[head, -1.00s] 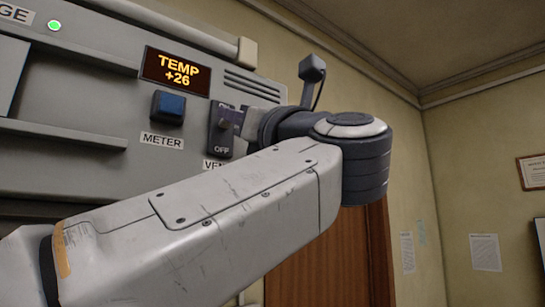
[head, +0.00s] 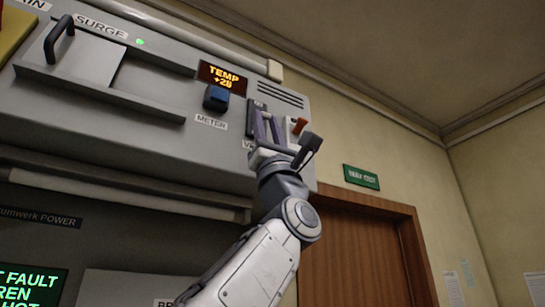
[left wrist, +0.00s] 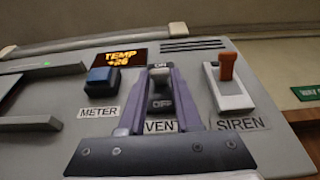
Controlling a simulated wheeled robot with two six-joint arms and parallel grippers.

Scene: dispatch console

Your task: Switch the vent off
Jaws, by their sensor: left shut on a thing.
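The vent switch is a dark plate with a grey lever (left wrist: 160,77) in the left wrist view, marked ON above and OFF below. The lever appears nearer the ON mark, with OFF in plain sight below it. My left gripper (left wrist: 160,72) has its two purple fingers on either side of the lever, shut on it. In the head view my left gripper (head: 265,116) reaches up to the panel from below and covers much of the switch. The VENT label (left wrist: 161,126) shows between the fingers. My right gripper is in neither view.
The blue METER button (left wrist: 100,80) is left of the vent switch. The SIREN switch with its orange lever (left wrist: 227,66) is close on the right. The TEMP display (head: 222,77) and a handle (head: 58,38) are on the same panel. A brown door (head: 350,250) stands at the right.

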